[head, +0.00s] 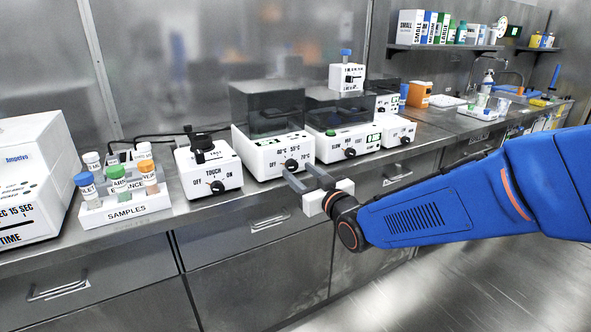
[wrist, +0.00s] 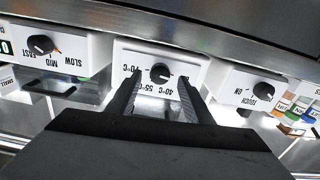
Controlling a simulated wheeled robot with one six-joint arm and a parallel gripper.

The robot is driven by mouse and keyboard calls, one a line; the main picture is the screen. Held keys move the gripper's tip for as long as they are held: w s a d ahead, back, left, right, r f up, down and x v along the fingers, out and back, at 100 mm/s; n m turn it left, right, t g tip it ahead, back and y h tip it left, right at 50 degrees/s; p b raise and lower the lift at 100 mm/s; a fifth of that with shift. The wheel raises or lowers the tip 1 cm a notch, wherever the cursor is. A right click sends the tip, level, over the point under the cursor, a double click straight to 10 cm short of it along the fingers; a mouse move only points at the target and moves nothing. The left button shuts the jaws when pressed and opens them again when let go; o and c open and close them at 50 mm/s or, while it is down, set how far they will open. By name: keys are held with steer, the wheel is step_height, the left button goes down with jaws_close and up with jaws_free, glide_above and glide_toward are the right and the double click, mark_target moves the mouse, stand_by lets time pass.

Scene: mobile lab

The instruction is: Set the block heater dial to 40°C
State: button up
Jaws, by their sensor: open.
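The block heater (head: 250,148) is a white box with a dark clear cover on the steel bench. Its black dial (head: 291,165) is on the front face, with 40°C, 55°C and 70°C printed around it. In the wrist view, which is upside down, the dial (wrist: 160,73) lies between and beyond the fingertips. The dial's exact pointer setting is too small to tell. My gripper (head: 303,174) is open and empty in front of the heater, its two dark fingers pointing at the dial. They appear apart from it.
A touch/off/on mixer (head: 208,172) stands left of the heater, and a slow/mid/fast stirrer (head: 343,140) stands right. A samples rack (head: 122,205) is further left. Drawer handles (head: 268,222) project below the bench edge. The floor in front is clear.

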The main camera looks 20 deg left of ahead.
mark_target(294, 167)
steer(key=shift+x, duration=1.65)
steer(key=c, duration=1.1)
steer(key=shift+o, duration=0.2)
steer(key=m, duration=0.5)
steer(key=shift+m, duration=0.3)
steer(key=m, duration=0.5)
